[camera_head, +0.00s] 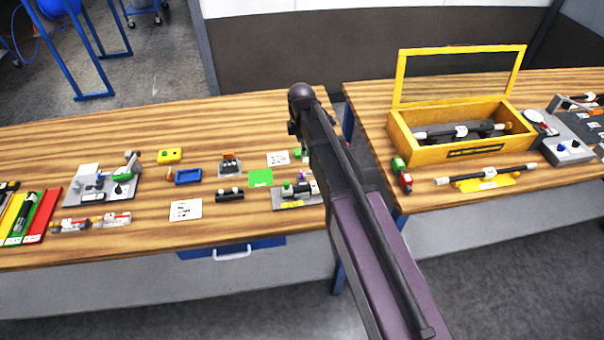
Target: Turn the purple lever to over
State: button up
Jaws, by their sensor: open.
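A small grey fixture (284,202) with a green knob, a yellow label and dark parts sits on the left bench near its right end. A small purple spot (302,175) shows at its back edge and may be the purple lever; it is too small to tell which way it points. My arm crosses the middle of the view just right of this fixture and hides part of it. My gripper is not visible; only upper parts of my arm show.
Cards, a green square (261,178), a blue tray (187,176) and a grey fixture (92,189) lie on the left bench. On the right bench stand an open yellow box (455,154) and a rod on a yellow stand (485,184). A gap separates the benches.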

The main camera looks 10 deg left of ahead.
jog(key=shift+f+b, duration=6.1)
jog(key=shift+f, duration=0.2)
jog(key=c, duration=1.1)
